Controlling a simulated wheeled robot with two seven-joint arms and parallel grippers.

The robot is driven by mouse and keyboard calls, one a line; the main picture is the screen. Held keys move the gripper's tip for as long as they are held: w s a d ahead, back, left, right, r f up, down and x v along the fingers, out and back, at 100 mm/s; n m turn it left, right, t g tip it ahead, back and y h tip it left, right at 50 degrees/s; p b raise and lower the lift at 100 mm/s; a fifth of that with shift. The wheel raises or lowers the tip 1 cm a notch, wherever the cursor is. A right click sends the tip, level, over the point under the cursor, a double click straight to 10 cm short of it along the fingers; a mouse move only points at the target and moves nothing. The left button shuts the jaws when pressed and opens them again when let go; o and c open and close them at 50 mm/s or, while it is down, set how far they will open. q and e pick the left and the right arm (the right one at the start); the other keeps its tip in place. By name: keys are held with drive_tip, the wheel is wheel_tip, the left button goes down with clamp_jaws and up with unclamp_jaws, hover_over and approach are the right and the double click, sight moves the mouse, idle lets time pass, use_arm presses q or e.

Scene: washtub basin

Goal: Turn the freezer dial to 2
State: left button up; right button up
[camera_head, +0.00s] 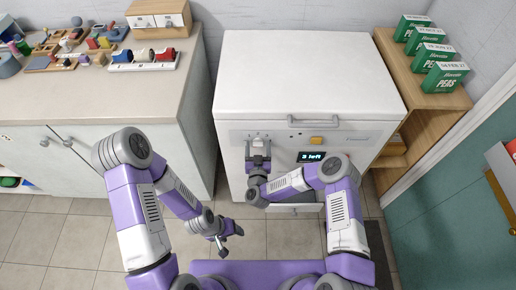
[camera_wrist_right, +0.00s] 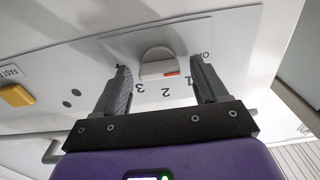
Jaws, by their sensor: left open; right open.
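The freezer (camera_head: 296,75) is a white chest with its lid shut. Its dial (camera_wrist_right: 158,66) is a light grey knob on the front panel, ringed by printed numbers 0 to 3 and one more, partly covered at left. A red mark on the knob's lower right edge lies on the side towards the 1. My right gripper (camera_wrist_right: 160,64) is open, with one finger on each side of the dial; whether they touch it I cannot tell. In the head view my right gripper (camera_head: 258,148) largely hides the dial. My left gripper (camera_head: 227,237) is open and empty, low over the floor.
The front panel has a yellow button (camera_head: 317,141), a small dark display (camera_head: 311,156) and a lid handle (camera_head: 313,121). A cluttered counter (camera_head: 110,95) stands left. A wooden shelf (camera_head: 455,103) with green boxes of peas (camera_head: 445,77) stands right.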

drive_tip(key=c, duration=1.1)
drive_tip(key=shift+o, duration=0.2)
drive_tip(key=shift+m, duration=0.3)
drive_tip(key=shift+d+f+m+b, duration=0.15)
drive_tip(key=shift+m+b, duration=1.3)
drive_tip(key=shift+m, duration=2.85)
drive_tip(key=shift+d+f+m+b, duration=0.1)
drive_tip(key=shift+m+b, duration=1.3)
drive_tip(key=shift+m, duration=2.9)
